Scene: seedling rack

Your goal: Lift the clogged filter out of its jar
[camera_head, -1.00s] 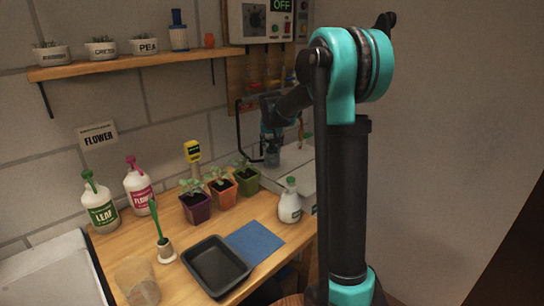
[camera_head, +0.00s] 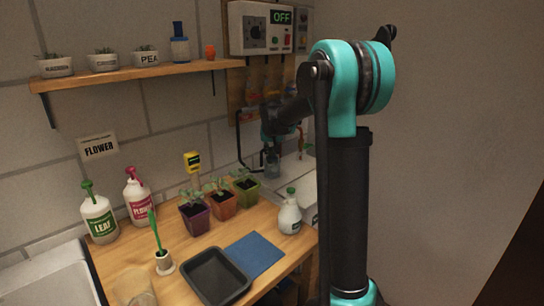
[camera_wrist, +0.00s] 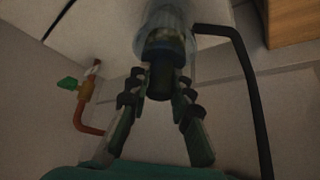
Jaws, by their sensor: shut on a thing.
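In the wrist view, my gripper (camera_wrist: 160,78) is shut on the dark stem of the clogged filter (camera_wrist: 163,47). The filter looks dark and brownish. A clear jar (camera_wrist: 168,15) surrounds the filter's body, and its rim is close to my fingertips. I cannot tell how deep the filter sits in it. In the head view, the jar (camera_head: 272,168) is small at the back, below my gripper (camera_head: 273,149), beside the pale sink area. The filter is hard to make out there.
A black pipe (camera_wrist: 246,85) bends close beside the jar. A copper pipe with a green-handled valve (camera_wrist: 84,90) is on the other side. Potted seedlings (camera_head: 221,201), a white spray bottle (camera_head: 289,215) and a black tray (camera_head: 216,277) stand on the bench. The shelf (camera_head: 140,75) is above left.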

